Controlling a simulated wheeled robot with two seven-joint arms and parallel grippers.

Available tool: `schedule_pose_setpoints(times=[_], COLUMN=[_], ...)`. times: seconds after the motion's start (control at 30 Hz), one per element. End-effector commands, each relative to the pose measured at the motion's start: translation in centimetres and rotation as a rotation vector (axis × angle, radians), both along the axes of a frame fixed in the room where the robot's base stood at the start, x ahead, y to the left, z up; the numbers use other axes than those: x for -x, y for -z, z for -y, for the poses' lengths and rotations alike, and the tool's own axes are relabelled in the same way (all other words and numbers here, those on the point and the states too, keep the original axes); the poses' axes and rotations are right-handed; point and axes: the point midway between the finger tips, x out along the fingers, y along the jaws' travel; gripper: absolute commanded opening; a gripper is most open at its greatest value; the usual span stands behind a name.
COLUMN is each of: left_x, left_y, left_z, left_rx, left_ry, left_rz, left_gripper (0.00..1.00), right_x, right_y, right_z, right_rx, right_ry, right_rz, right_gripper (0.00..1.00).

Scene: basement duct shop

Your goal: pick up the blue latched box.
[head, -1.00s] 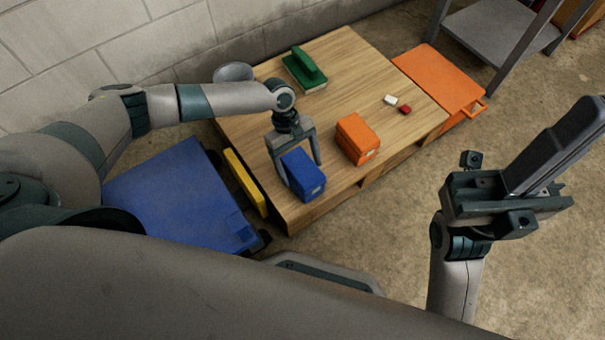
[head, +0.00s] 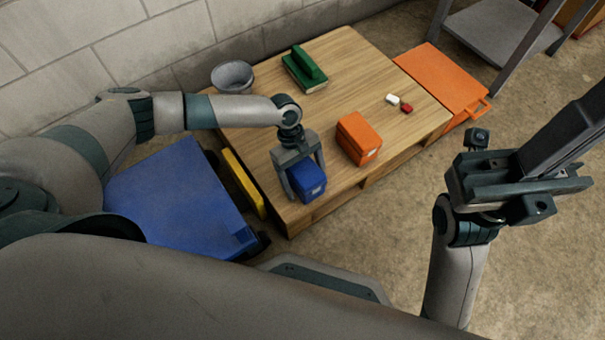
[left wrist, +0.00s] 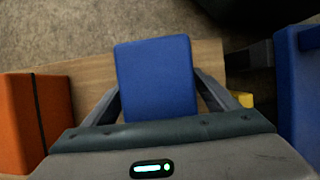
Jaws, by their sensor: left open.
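The blue latched box (head: 309,181) stands on the wooden platform near its front left edge, with a small pale label on its end. My left gripper (head: 303,186) is over it from above, open, with one finger on each side of the box. In the left wrist view the blue box (left wrist: 156,72) lies between the two spread fingers, with a gap visible beside its right side. Whether either finger touches it is not clear. My right gripper (head: 510,185) is at the right, away from the platform; its fingers' opening cannot be made out.
An orange box (head: 357,140) stands just right of the blue box. A green object (head: 305,68), a grey bowl (head: 232,77) and small white (head: 392,98) and red (head: 406,107) pieces are further back. A blue cart (head: 175,200) and a yellow piece (head: 243,182) are at left.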

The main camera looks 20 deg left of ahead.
Motion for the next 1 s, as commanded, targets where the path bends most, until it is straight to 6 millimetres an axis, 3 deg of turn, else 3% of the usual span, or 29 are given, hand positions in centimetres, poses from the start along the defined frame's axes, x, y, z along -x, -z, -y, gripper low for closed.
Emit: schedule_pose_setpoints(times=[0.77,0.87,1.0], left_x=[0.02,0.01,0.00], left_y=[0.29,0.35,0.35], left_z=[0.01,0.01,0.00], left_rx=[0.001,0.000,0.000], left_ry=[-0.001,0.000,0.000], left_rz=[-0.001,0.000,0.000], left_gripper=[0.80,0.61,0.28], right_x=[-0.07,-0.07,-0.08], right_y=[-0.60,-0.52,-0.51], right_z=[0.02,0.01,0.01], right_rx=[0.002,0.002,0.002], right_ry=[0.002,0.002,0.002], right_rz=[-0.003,-0.003,-0.003], right_gripper=[0.00,0.00,0.00])
